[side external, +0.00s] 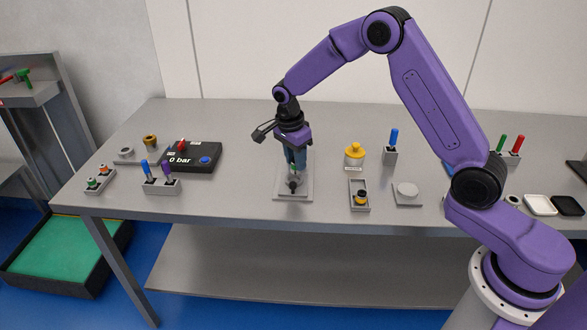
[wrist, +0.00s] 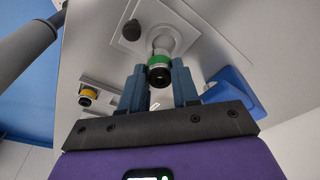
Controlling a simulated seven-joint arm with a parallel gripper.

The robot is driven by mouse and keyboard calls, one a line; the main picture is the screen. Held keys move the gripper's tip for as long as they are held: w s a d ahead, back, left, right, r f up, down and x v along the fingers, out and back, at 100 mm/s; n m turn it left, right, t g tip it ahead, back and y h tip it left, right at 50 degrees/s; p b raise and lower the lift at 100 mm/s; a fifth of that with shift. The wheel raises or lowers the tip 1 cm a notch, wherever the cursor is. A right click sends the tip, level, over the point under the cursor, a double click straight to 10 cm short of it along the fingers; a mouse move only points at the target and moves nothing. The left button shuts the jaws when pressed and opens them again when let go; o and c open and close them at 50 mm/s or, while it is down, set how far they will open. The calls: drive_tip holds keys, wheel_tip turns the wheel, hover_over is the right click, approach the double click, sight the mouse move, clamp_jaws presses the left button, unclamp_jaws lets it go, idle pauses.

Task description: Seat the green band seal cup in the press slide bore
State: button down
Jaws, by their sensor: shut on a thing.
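The green band seal cup (wrist: 160,61) is between the two blue fingers of my gripper (wrist: 159,78) in the wrist view; its dark end faces the camera. My gripper is shut on it. A silver cylindrical part (wrist: 163,37) lies right behind the cup, over the grey press base plate (wrist: 185,14); I cannot tell whether the cup is in a bore or just above it. The cup is mostly hidden there by the fingers.
The black pressure box (side external: 190,158) and a pen holder (side external: 162,187) stand to the left.

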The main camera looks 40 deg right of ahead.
sight(294, 169)
drive_tip(key=shift+w+f, duration=0.25)
drive_tip(key=shift+f, duration=0.05)
drive_tip(key=shift+w+f, duration=0.1)
drive_tip(key=shift+f, duration=1.6)
drive_tip(key=shift+f, duration=0.15)
drive_tip(key=c, duration=0.8)
unclamp_jaws()
